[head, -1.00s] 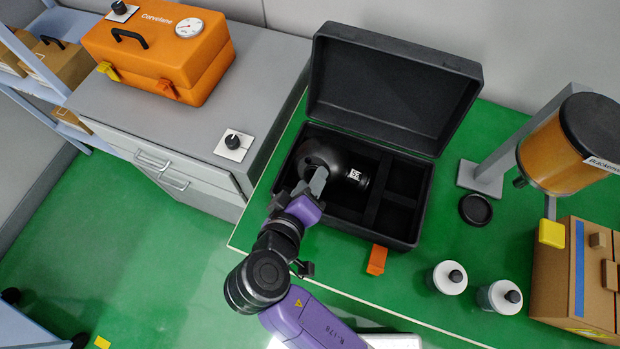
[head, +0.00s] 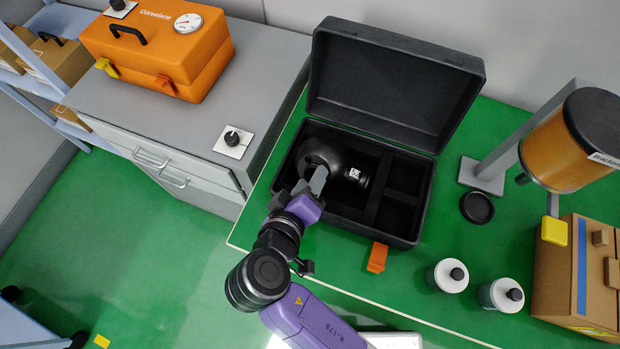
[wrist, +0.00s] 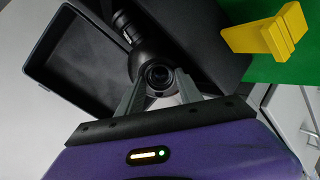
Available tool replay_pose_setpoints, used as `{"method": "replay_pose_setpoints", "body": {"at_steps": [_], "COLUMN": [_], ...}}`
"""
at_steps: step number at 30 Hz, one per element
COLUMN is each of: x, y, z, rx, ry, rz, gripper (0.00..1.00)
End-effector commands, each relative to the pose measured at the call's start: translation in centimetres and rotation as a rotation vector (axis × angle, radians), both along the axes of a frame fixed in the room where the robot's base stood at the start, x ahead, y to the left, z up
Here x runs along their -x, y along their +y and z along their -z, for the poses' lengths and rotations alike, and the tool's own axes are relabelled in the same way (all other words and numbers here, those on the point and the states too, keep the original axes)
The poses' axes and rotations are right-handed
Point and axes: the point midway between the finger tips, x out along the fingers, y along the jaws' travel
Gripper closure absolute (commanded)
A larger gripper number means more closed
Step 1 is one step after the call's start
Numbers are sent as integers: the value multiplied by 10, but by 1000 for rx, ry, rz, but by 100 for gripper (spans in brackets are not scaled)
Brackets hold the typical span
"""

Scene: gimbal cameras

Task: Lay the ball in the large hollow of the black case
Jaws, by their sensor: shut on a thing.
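The ball (head: 320,154) is a glossy black round body with a short neck and a small white label on its right side. It is at the left, large hollow of the open black case (head: 408,240), and I cannot tell whether it touches the floor there. My gripper (head: 318,178) is shut on the ball from the near side. In the wrist view my gripper (wrist: 158,92) has its two grey fingers on either side of the ball (wrist: 150,52), whose round lens faces me. The fingers hide part of the ball.
The case's lid (head: 390,90) stands open at the back. Dividers form smaller compartments at the case's right. Two white jars (head: 448,276) (head: 502,295), a black disc (head: 477,207) and a dispenser stand (head: 490,165) are to the right.

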Motion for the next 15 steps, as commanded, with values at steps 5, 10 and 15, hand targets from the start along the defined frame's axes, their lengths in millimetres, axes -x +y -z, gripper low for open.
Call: {"method": "replay_pose_setpoints", "body": {"at_steps": [5,10,15], "x": [0,0,1], "y": [0,0,0], "z": [0,1,2], "rx": [0,0,0], "ry": [-3,-1,2], "rz": [0,0,0], "gripper": [40,32,32]}}
